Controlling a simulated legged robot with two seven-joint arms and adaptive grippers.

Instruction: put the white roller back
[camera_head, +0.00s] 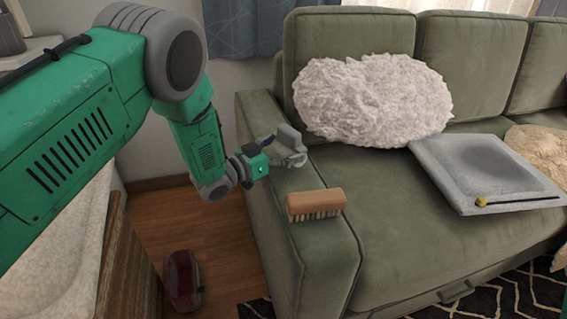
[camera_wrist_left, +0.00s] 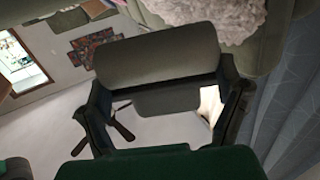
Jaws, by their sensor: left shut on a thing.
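My left gripper (camera_head: 292,152) hangs over the near left armrest of the green sofa, behind a brush. In the left wrist view its dark fingers (camera_wrist_left: 168,105) reach in from both sides. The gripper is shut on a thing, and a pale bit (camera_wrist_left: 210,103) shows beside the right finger. I take this for the white roller, but its shape is mostly hidden. No other white roller shows on the sofa. My right gripper is not in view.
A wooden brush (camera_head: 316,203) lies on the sofa armrest (camera_head: 318,250). A fluffy white pillow (camera_head: 372,100), a grey cushion (camera_head: 480,165) and a black-and-yellow stick (camera_head: 515,202) are on the sofa. A dark red object (camera_head: 182,281) is on the floor.

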